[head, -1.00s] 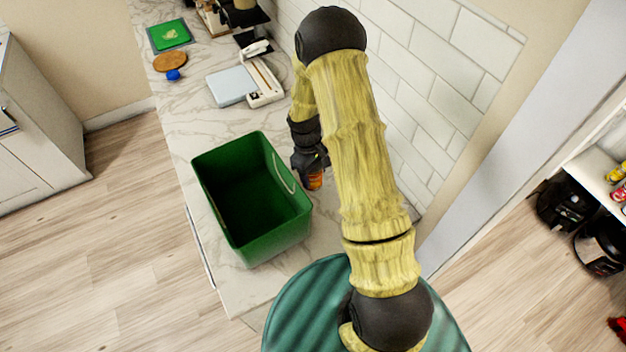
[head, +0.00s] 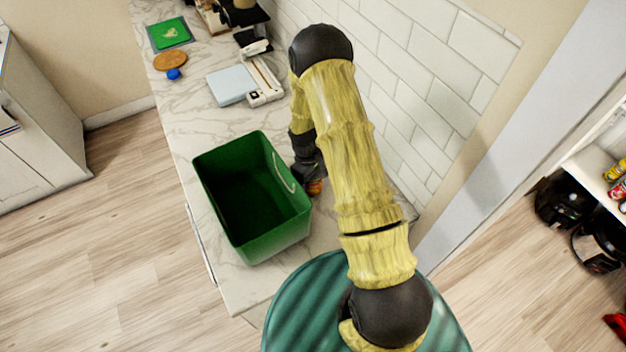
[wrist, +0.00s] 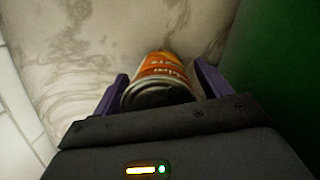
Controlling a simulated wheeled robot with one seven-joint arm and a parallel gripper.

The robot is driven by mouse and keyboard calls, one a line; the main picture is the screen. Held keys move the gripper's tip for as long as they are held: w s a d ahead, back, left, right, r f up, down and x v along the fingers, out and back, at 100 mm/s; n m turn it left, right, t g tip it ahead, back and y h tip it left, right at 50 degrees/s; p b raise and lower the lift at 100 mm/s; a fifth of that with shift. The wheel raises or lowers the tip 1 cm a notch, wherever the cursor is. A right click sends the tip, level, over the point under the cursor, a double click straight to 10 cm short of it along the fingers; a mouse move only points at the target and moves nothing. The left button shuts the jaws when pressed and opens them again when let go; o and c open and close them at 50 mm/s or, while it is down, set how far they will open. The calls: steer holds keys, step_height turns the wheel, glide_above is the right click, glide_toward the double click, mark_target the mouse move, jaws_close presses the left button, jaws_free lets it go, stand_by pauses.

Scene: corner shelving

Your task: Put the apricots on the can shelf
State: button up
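The apricots look to be the orange can (head: 314,187) on the marble counter, just right of the green bin; its label is too small to read for certain. In the wrist view the can (wrist: 162,72) lies between the two purple fingers of my gripper (wrist: 160,88), its metal end toward me. The fingers are apart, with a small gap visible on each side of the can. My gripper (head: 310,178) is low beside the bin in the head view, partly hiding the can. The can shelf appears to be the white shelf (head: 588,170) at the far right, holding several cans.
The green bin (head: 252,198) stands close on the left of my gripper. A white tiled wall (head: 420,90) rises on the right. A scale (head: 232,85), a cutting board (head: 170,34) and a round brown board (head: 170,60) lie farther back. Black appliances (head: 565,203) sit below the shelf.

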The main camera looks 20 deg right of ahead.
steer(key=shift+r, duration=0.1)
steer(key=r+b, duration=0.1)
steer(key=r, duration=0.2)
steer(key=w+r+b, duration=0.1)
steer(key=r+b, duration=0.1)
steer(key=r, duration=0.2)
steer(key=a+r+b, duration=0.1)
steer(key=r, duration=0.3)
steer(key=shift+w+r, duration=0.2)
steer(key=shift+w, duration=0.05)
steer(key=shift+r, duration=0.3)
steer(key=shift+s+r, duration=0.1)
steer(key=shift+r, duration=0.05)
steer(key=s+r+m+t, duration=0.2)
steer(key=s+r, duration=0.3)
steer(key=s, duration=0.3)
steer(key=s+a+r+m+t+y, duration=0.1)
steer(key=s+r+m, duration=0.3)
steer(key=s, duration=0.4)
steer(key=shift+s+r+m+t, duration=0.3)
steer(key=shift+r+m+t, duration=0.15)
steer(key=shift+r, duration=0.45)
